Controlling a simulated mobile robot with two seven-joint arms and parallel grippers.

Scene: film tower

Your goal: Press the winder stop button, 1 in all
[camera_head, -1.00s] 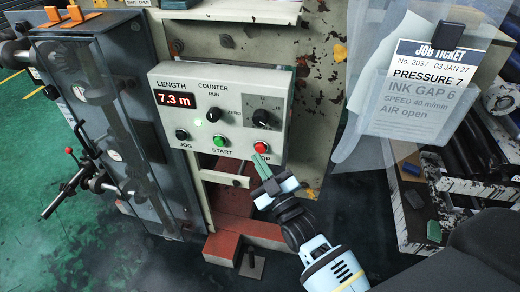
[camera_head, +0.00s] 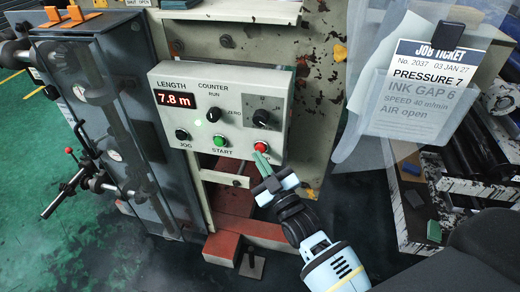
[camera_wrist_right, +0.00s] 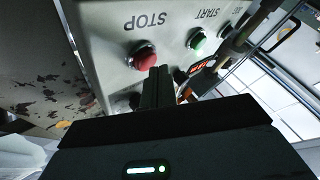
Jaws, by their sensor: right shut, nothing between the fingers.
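The red stop button (camera_head: 261,147) sits at the lower right of the pale control panel (camera_head: 186,149). It also shows in the right wrist view (camera_wrist_right: 142,57), under the upside-down word STOP. My right gripper (camera_head: 260,157) is shut and empty, with its fingertips just below the red button in the head view. In the right wrist view its fingers (camera_wrist_right: 157,72) end close beside the button. I cannot tell whether they touch it. The fingers partly cover the button's label. The length display (camera_head: 175,98) reads 7.8 m. My left gripper is not in view.
A green start button (camera_head: 220,141) and a black jog button (camera_head: 182,135) sit left of the red one, with two black knobs above. A job ticket (camera_head: 434,70) hangs at the right. A red block (camera_head: 221,248) lies below.

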